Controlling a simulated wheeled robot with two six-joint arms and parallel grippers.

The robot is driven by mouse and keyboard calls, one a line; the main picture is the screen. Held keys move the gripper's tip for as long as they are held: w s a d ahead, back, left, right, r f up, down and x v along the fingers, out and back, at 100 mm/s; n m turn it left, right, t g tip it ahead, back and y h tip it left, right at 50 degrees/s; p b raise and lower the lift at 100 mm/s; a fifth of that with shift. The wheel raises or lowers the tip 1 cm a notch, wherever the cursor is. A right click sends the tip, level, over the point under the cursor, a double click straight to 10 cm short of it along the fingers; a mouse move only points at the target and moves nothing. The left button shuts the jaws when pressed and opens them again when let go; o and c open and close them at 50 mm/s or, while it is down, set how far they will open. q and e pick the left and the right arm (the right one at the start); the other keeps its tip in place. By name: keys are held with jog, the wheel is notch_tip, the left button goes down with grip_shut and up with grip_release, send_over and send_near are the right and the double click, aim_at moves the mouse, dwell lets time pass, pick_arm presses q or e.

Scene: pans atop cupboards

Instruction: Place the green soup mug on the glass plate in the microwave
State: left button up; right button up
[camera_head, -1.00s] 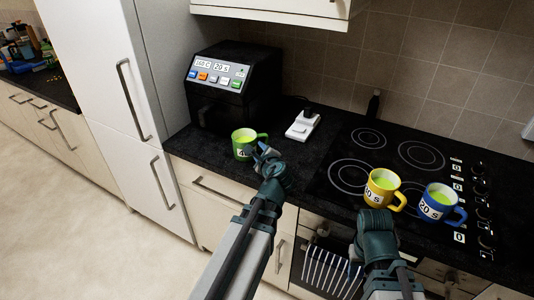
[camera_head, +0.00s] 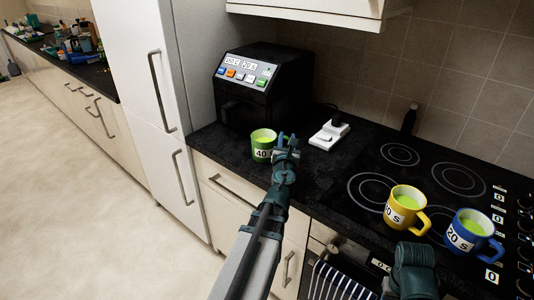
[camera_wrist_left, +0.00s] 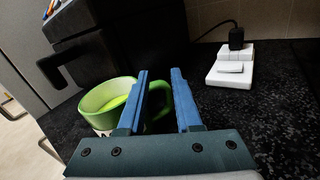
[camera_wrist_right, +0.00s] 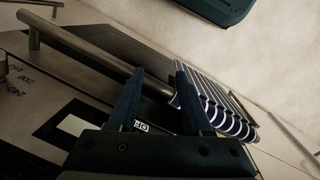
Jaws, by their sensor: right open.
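The green soup mug (camera_head: 263,145), labelled 40, stands upright on the dark counter in front of the black microwave (camera_head: 265,88), whose door looks shut. The glass plate is not visible. My left gripper (camera_head: 288,142) is open at the mug's right side, by its handle. In the left wrist view, the mug (camera_wrist_left: 108,103) is left of the fingers (camera_wrist_left: 158,76), and part of its handle shows between them; contact is unclear. My right gripper (camera_head: 412,268) is low at the oven front; in the right wrist view its fingers (camera_wrist_right: 158,70) are open, near the oven handle.
A yellow mug (camera_head: 402,207) and a blue mug (camera_head: 468,233) stand on the hob. A white socket block (camera_head: 329,134) is right of the green mug. A striped towel (camera_wrist_right: 222,108) hangs on the oven handle (camera_wrist_right: 95,52). A fridge (camera_head: 140,100) stands left of the counter.

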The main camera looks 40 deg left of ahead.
aim_at(287, 146)
pick_arm(q)
notch_tip(287, 146, down, 6)
jog(key=b, duration=0.4)
jog(key=shift+r+b, duration=0.15)
jog(key=shift+b, duration=0.2)
jog(key=shift+w, duration=0.2)
jog(key=shift+w+a+r, duration=0.2)
jog(key=shift+w+a, duration=0.05)
jog(key=shift+w, duration=0.1)
jog(key=shift+w+a+f, duration=0.1)
jog(key=shift+f, duration=0.05)
jog(key=shift+x, duration=3.1)
grip_shut()
